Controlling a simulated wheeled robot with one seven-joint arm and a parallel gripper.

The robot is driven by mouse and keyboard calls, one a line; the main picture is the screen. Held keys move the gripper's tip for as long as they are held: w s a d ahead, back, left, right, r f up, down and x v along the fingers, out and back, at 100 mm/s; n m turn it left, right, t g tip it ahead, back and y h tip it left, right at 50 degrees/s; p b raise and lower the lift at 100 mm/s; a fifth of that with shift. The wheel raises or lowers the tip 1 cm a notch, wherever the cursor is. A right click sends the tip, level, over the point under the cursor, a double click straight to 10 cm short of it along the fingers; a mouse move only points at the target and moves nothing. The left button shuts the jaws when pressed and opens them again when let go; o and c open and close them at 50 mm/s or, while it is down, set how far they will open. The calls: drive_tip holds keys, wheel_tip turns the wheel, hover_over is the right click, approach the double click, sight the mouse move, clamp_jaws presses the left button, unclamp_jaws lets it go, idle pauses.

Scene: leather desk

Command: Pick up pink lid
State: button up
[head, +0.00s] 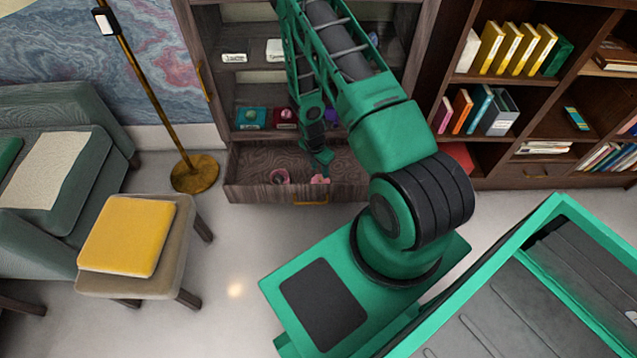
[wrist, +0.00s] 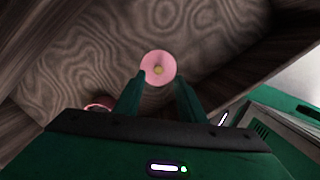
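The pink lid (wrist: 150,60) is a round disc with a small yellowish knob at its centre. It lies on the wooden floor of the open drawer, and in the head view it shows (head: 320,180) near the drawer's front. My gripper (wrist: 157,80) is open above the lid, with its two green fingers pointing down at it. The lid shows between and just beyond the fingertips. I cannot tell if either finger touches it. In the head view my gripper (head: 323,160) reaches down into the drawer, right behind the lid.
The open drawer (head: 250,192) has raised walls around the lid. A round pink container (head: 279,177) sits in it left of the lid; its rim also shows in the wrist view (wrist: 98,106), partly hidden by my gripper. Shelves with small items stand above the drawer.

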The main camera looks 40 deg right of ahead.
sight(320, 179)
drive_tip(key=shift+w+d+f, duration=0.15)
drive_tip(key=shift+f, duration=1.5)
drive_tip(key=shift+w+d+f, duration=0.15)
drive_tip(key=shift+f, duration=1.5)
clamp_jaws()
